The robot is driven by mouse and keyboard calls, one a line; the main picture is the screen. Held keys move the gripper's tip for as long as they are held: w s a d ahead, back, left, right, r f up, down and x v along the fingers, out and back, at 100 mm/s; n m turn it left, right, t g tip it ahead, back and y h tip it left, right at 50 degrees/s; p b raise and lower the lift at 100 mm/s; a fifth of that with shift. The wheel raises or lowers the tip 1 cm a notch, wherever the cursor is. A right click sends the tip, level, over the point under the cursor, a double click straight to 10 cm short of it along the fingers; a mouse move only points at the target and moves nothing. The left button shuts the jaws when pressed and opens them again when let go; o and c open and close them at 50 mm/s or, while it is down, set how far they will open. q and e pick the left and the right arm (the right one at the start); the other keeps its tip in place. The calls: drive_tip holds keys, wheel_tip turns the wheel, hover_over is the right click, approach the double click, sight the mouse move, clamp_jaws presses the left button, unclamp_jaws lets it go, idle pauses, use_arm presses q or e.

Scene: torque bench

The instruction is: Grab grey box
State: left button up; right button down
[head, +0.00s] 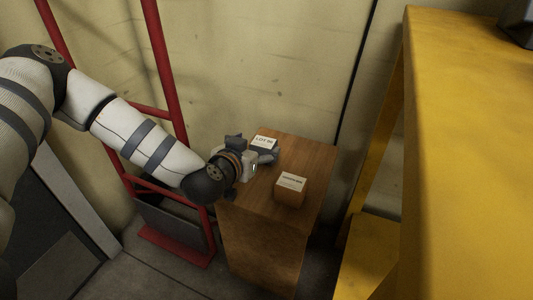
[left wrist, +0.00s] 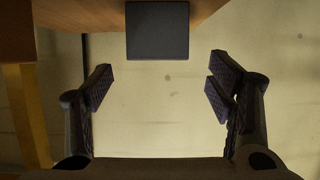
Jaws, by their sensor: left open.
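The grey box (head: 265,143), with a white label on top, sits on the wooden cabinet (head: 302,157) near its back left edge. My left gripper (head: 262,157) is beside it on the near side and partly hides it in the head view. In the left wrist view the grey box (left wrist: 157,32) shows as a dark square face at the top middle. The left gripper (left wrist: 165,88) is open there, its fingers apart with nothing between them. The box lies beyond the fingertips, roughly centred between them. My right gripper is in neither view.
A brown cardboard box (head: 290,190) with a white label stands on the cabinet, nearer and to the right. A red hand truck (head: 172,75) stands left of the cabinet. A yellow structure (head: 465,130) rises at the right. A pale wall is behind.

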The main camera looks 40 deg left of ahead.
sight(262, 145)
use_arm(q)
drive_tip(key=b+x, duration=0.1)
drive_tip(key=x, duration=0.1)
drive_tip(key=b+x, duration=0.2)
drive_tip(key=x, duration=0.1)
drive_tip(key=shift+w+d+f, duration=0.1)
drive_tip(key=shift+w+f, duration=0.05)
drive_tip(key=shift+f, duration=0.35)
drive_tip(key=shift+w+r, duration=0.1)
drive_tip(key=shift+r, duration=0.1)
drive_tip(key=c, duration=1.5)
drive_tip(key=shift+c, duration=0.2)
